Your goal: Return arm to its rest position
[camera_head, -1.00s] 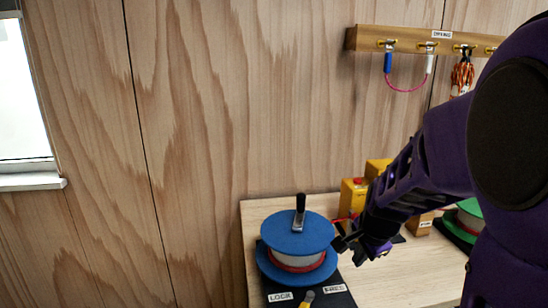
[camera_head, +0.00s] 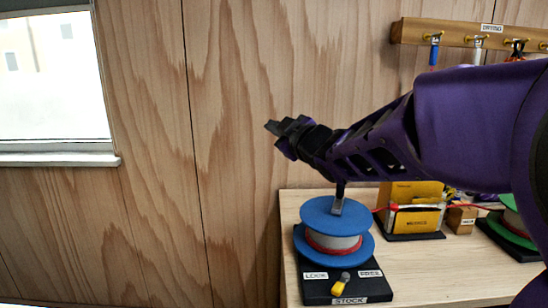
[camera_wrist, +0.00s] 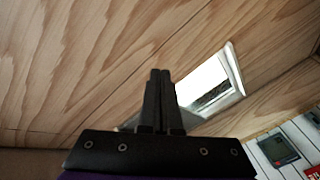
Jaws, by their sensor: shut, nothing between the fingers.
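My gripper (camera_head: 272,128) is raised in front of the wood-panelled wall, above and left of the blue spool. It points to the left in the head view. In the wrist view its two dark fingers (camera_wrist: 160,75) are together, with nothing between them. My purple arm reaches in from the right edge of the head view. It hides part of the wall and the hanging gear behind it.
A blue spool (camera_head: 322,216) with a crank stands on a black base (camera_head: 312,292) on the wooden table (camera_head: 440,270). Yellow boxes (camera_head: 412,219) and a green spool (camera_head: 515,222) are to its right. A peg rail (camera_head: 455,34) and a window (camera_head: 62,80) are on the walls.

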